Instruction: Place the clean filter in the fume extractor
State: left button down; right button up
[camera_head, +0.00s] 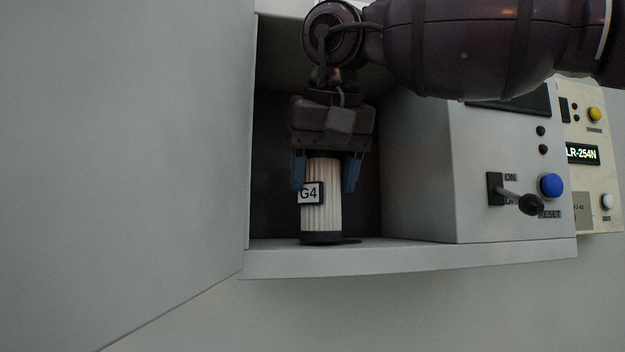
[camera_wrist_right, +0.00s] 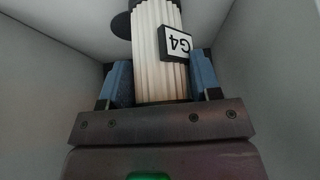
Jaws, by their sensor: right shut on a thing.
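The clean filter (camera_head: 322,212) is a white pleated cylinder with a dark base and a "G4" label. It is upright inside the open compartment of the fume extractor (camera_head: 415,258), at or just above its floor. My right gripper (camera_head: 327,175) points down from above with blue fingers on either side of the filter, shut on its upper part. In the right wrist view the filter (camera_wrist_right: 158,50) sits between the two blue fingers (camera_wrist_right: 163,85). A dark round spot on the compartment floor (camera_wrist_right: 121,25) shows beside the filter's base. My left gripper is not in view.
A large grey panel (camera_head: 120,150) stands left of the opening. Right of it is a control face with a black lever (camera_head: 515,200), a blue reset button (camera_head: 551,185) and small lights. The compartment walls are close around my gripper. A beige panel (camera_head: 590,160) is farther right.

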jog(key=shift+w+d+f, duration=0.1)
jog(key=shift+w+f, duration=0.1)
jog(key=shift+w, duration=0.35)
jog(key=shift+s+f, duration=0.1)
jog(key=shift+s, duration=0.15)
jog(key=o, duration=1)
jog(key=shift+w, duration=0.15)
jog(key=shift+c, duration=0.2)
jog(key=v, duration=0.8)
jog(key=shift+w, duration=0.1)
